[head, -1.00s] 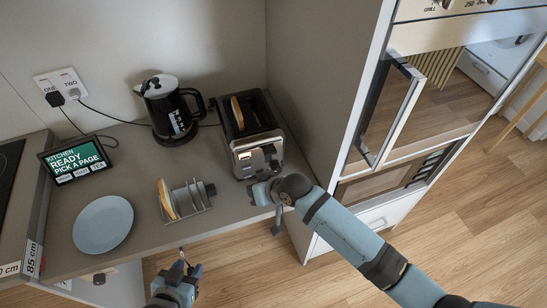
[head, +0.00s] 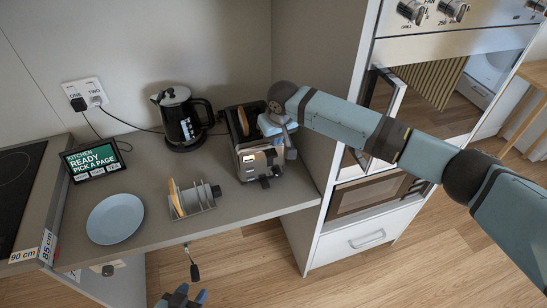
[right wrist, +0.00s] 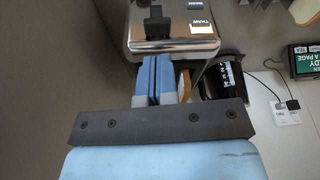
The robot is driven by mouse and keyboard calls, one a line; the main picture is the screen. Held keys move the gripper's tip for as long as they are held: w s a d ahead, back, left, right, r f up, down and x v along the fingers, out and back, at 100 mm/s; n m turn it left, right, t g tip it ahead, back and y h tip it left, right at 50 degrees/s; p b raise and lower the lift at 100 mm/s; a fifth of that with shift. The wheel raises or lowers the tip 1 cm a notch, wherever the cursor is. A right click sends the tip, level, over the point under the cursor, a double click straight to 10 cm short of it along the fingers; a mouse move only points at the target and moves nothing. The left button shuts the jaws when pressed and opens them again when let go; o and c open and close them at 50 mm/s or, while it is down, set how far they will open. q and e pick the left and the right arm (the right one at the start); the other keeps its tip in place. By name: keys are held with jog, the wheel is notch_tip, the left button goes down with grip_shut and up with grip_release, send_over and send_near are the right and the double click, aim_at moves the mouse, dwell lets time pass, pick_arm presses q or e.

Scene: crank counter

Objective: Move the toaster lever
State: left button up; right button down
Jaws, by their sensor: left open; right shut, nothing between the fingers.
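The toaster (head: 247,160) stands on the counter against the tall cabinet, black on top with a shiny metal front. Its black lever (head: 265,182) sticks out low on the front; in the right wrist view the lever (right wrist: 157,24) shows near the top, beside the THAW button. My right gripper (head: 290,152) is at the toaster's front right corner, its arm crossing above and hiding part of the top. In the right wrist view its fingers (right wrist: 154,66) are shut and empty, just short of the toaster front. My left gripper (head: 180,297) is open, low in front of the counter.
A black kettle (head: 181,122) stands left of the toaster. A toast rack (head: 196,203), a blue plate (head: 115,219) and a tablet (head: 92,160) are further left. A dark handle (head: 194,270) hangs below the counter edge. The tall oven cabinet (head: 325,70) bounds the right side.

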aim_at(272, 154)
jog(key=shift+w+d+r, duration=0.1)
jog(key=shift+w, duration=0.05)
dwell(0.3)
jog(key=b+x, duration=0.6)
jog(key=b, duration=0.1)
jog(key=shift+w+f+b, duration=0.15)
jog(key=shift+f+b, duration=0.4)
jog(key=shift+b, duration=0.2)
